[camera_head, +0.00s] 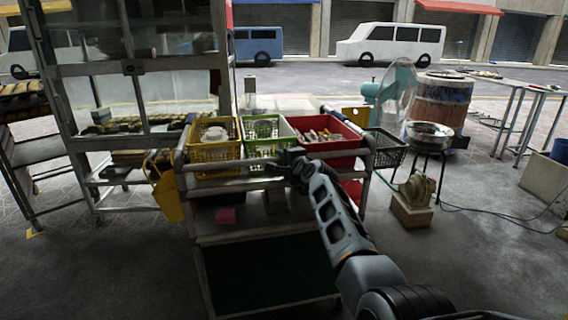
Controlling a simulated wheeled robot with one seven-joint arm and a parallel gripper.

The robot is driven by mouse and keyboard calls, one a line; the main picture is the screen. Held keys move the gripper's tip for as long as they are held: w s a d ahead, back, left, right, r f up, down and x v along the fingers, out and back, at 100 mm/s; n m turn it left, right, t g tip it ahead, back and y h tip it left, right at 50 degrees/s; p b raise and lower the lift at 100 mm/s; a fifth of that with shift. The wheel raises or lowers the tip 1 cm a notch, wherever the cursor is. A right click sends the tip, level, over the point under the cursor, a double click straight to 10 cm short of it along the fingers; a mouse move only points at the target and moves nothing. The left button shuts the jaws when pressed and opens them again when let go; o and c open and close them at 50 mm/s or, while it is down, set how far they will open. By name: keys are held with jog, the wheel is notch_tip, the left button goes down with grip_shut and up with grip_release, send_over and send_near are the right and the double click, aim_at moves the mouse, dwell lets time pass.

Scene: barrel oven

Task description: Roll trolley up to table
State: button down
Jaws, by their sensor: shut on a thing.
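The trolley (235,239) stands in the middle in front of me, a metal cart with an upper deck, a near rail and a dark lower shelf. My gripper (292,164) is shut on the trolley's near rail, right of its middle. The fingertips are small and partly hidden by the wrist. A yellow basket (212,150), a green and white basket (262,135) and a red crate (340,145) sit on its top. A metal-legged table (510,88) stands at the far right, apart from the trolley. Which table the task names cannot be told.
A glass-fronted cabinet (140,68) stands close behind the trolley at left. A barrel oven (440,98), a fan (397,82), a pan on a stand (428,135) and a small blower (415,190) stand to its right. A cable crosses the floor at right. The floor at lower left is clear.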

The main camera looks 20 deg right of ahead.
jog(key=shift+w+r, duration=0.1)
jog(key=shift+w, duration=0.05)
jog(key=c, duration=1.2)
grip_release()
jog(key=shift+w, duration=0.1)
jog(key=shift+c, duration=0.2)
jog(key=s+r+p, duration=0.1)
jog(key=s+p, duration=0.1)
jog(key=s, duration=0.5)
jog(key=shift+s+r, duration=0.2)
jog(key=shift+s, duration=0.15)
